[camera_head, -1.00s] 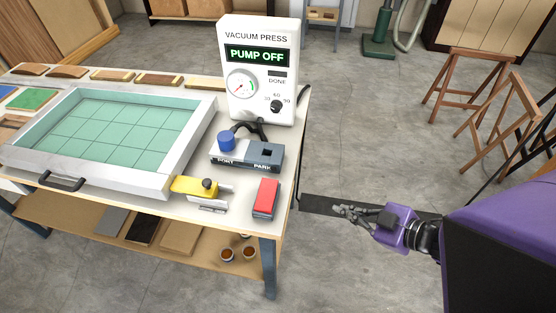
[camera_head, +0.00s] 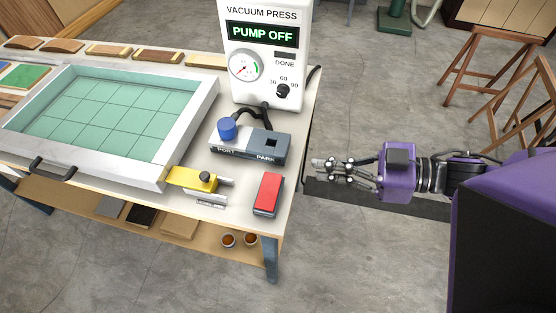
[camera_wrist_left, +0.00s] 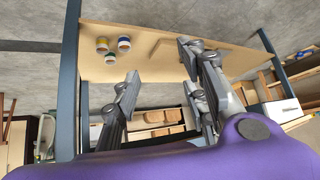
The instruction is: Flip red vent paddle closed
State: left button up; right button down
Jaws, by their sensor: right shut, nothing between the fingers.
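The red vent paddle (camera_head: 268,192) sits on a dark base at the front right corner of the table, in the head view. Its top slopes slightly, and I cannot tell its open or closed position from that. My right gripper (camera_head: 318,170) is shut and empty. It is off the table's right edge, to the right of and a little above the paddle in the picture, not touching it. My left gripper (camera_wrist_left: 160,84) shows only in the left wrist view, its fingers spread apart with nothing held between them. The paddle does not show there.
The vacuum press box (camera_head: 263,50) reads PUMP OFF. A white-framed tray (camera_head: 185,140) fills the table's left.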

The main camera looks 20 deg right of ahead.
jog(key=b, duration=0.2)
send_over(280, 184)
notch_tip(280, 184, down, 2)
notch_tip(280, 184, down, 3)
jog(key=shift+f+b, duration=0.15)
jog(key=shift+b, duration=0.25)
jog(key=shift+d+f, duration=0.15)
jog(key=shift+f, duration=0.3)
pick_arm(q)
jog(key=f, duration=0.3)
jog(key=shift+s+d, duration=0.1)
jog(key=shift+s, duration=0.2)
jog(key=shift+s, duration=0.15)
